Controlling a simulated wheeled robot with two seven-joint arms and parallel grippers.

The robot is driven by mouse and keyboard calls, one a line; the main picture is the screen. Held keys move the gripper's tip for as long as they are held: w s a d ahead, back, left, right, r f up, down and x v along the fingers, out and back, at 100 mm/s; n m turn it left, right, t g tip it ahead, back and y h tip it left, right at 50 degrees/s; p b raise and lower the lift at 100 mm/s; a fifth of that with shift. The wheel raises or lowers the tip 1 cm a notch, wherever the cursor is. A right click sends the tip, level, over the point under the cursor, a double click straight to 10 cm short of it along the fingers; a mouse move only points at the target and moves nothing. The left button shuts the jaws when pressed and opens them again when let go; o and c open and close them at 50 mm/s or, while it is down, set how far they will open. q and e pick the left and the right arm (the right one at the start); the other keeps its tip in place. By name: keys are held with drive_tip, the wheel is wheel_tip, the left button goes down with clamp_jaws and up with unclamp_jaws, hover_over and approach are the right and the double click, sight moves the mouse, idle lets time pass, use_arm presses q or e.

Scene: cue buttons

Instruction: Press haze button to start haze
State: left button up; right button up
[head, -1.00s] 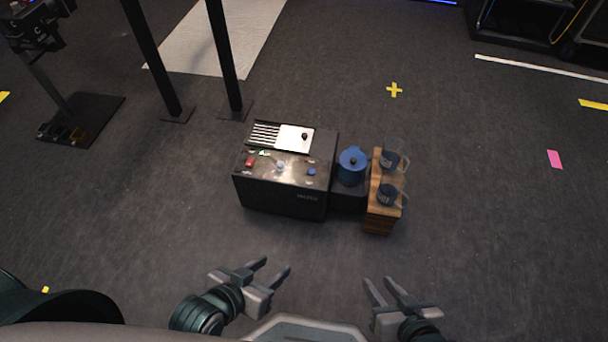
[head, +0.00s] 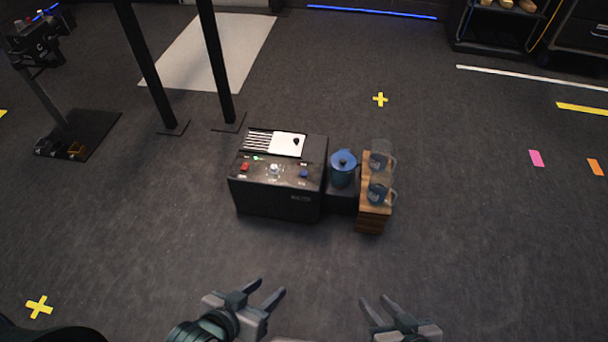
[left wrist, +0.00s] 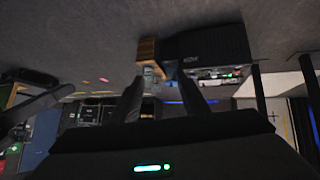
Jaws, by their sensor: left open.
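A black box-shaped console (head: 275,203) stands on the floor ahead of me. Its top panel carries a red button (head: 245,167), a pale button (head: 274,169) and a blue button (head: 304,173), plus a small green light. The labels are too small to read, so I cannot tell which is haze. My left gripper (head: 265,297) is open and empty in front of the console, well apart from it. My right gripper (head: 378,314) has its fingers apart and is empty, further right. The console also shows upside down in the left wrist view (left wrist: 210,45).
A blue lidded pot (head: 342,170) stands on a dark block right of the console. A wooden stand (head: 371,217) beside it holds glass mugs (head: 379,191). Two dark posts (head: 218,65) rise behind left. The floor between my grippers and the console is clear.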

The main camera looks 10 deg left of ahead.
use_arm(q)
drive_tip(key=shift+s, duration=0.15)
drive_tip(key=c, duration=1)
drive_tip(key=shift+s+f, duration=0.1)
clamp_jaws()
idle(0.4)
